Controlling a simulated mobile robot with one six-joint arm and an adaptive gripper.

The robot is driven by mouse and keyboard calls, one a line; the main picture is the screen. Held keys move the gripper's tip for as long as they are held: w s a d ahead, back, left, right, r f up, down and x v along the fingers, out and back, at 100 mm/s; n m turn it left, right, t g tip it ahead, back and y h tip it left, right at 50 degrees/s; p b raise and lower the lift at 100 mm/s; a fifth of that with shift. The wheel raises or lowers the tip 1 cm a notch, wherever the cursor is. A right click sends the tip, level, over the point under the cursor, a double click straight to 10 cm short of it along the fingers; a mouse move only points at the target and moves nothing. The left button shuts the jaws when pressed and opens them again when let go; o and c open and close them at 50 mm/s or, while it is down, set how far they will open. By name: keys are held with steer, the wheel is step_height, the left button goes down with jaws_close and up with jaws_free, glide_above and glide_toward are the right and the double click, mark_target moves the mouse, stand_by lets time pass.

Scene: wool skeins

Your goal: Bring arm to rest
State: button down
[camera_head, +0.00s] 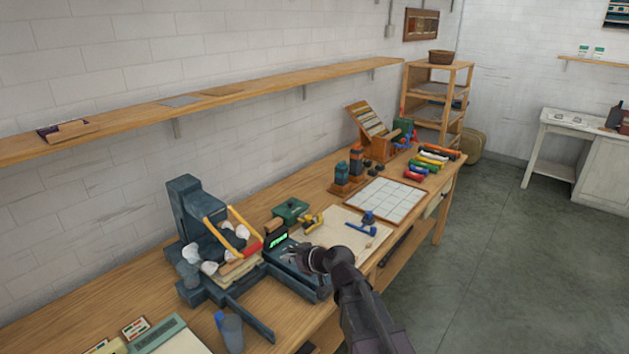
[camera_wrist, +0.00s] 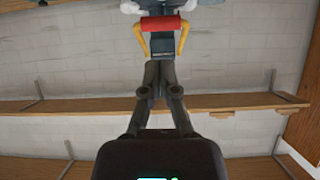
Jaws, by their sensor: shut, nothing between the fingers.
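My arm reaches in from the lower right in the head view, over the front of the wooden workbench (camera_head: 90,318). My gripper (camera_head: 287,253) is above the bench, beside the dark blue-grey machine (camera_head: 187,200) with yellow arms. I cannot tell from this view whether it touches the machine. In the wrist view my gripper (camera_wrist: 159,68) has its fingertips together, with nothing visible between them. The machine's red bar (camera_wrist: 165,24) and yellow arms show beyond the fingertips in that view.
Several coloured rolls (camera_head: 432,157) lie at the bench's far end. A white gridded board (camera_head: 386,199) and a green box (camera_head: 290,210) lie nearer. A long shelf (camera_head: 225,98) runs along the wall. Open floor (camera_head: 500,270) is at right.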

steer(key=s+d+f+m+g+h, duration=0.2)
steer(key=s+d, duration=0.3)
steer(key=d, duration=0.4)
steer(key=s+d+f+m+g+h, duration=0.2)
steer(key=s+d+f+m+h, duration=0.2)
steer(key=d, duration=0.6)
steer(key=s+d+f+m+g+h, duration=0.3)
steer(key=s+d+f+m+h, duration=0.1)
steer(key=d, duration=0.5)
steer(key=shift+s+d+m, duration=0.2)
steer(key=shift+s+m, duration=0.2)
steer(key=shift+s, duration=0.45)
